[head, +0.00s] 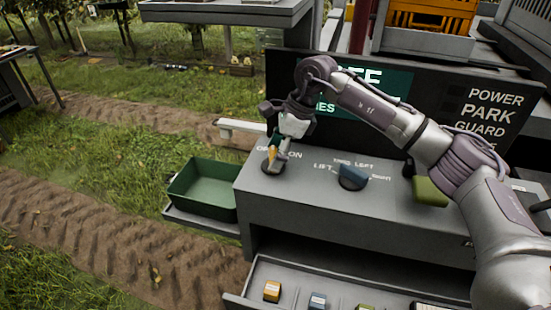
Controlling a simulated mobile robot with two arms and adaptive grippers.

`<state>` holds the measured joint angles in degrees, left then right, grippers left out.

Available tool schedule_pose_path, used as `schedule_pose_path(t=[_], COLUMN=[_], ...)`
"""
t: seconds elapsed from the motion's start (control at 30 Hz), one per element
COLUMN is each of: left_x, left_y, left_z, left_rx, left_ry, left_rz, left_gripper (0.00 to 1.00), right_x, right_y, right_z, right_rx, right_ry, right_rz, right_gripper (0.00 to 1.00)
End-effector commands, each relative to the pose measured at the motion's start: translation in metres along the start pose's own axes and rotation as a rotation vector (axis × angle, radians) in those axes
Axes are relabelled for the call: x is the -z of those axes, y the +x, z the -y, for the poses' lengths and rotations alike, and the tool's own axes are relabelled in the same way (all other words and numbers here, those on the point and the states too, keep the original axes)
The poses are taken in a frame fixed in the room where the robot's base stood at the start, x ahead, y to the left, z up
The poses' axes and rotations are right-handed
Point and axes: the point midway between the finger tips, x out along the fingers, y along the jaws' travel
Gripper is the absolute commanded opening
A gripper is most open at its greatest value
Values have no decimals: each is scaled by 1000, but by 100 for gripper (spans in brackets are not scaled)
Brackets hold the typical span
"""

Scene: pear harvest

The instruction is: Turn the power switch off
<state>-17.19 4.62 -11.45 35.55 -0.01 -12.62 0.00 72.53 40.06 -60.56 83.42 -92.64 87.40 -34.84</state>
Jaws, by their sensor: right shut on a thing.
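The power switch (271,166) is at the left end of the grey console (320,205), with an ON label to its right and a partly covered label to its left. A yellow-orange piece shows at the switch between my fingers. My right gripper (276,156) reaches down from above and is shut on the switch. The fingers hide much of the knob, so I cannot tell which label it points to. My left gripper is not in view.
A blue selector knob (353,177) and a green control (430,192) sit farther right on the console. A green bin (203,190) stands left of it. An open drawer (295,299) below holds small coloured blocks. A black sign (490,110) rises behind.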

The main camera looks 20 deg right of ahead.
Motion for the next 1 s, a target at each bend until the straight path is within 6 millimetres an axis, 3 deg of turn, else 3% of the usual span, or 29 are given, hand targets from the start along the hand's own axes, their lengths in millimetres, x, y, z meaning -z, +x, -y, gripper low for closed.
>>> schedule_pose_path(t=[0.4, 0.97, 1.0], left_x=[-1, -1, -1], left_y=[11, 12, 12], left_z=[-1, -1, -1], left_rx=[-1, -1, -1], left_ry=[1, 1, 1], left_rz=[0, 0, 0], left_gripper=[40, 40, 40], right_x=[0, 0, 0], right_y=[0, -1, -1], right_z=[2, 2, 2], right_rx=[-73, -84, -84], right_ry=[-180, -208, -208], right_rz=[0, -2, -2], right_gripper=[40, 40, 80])
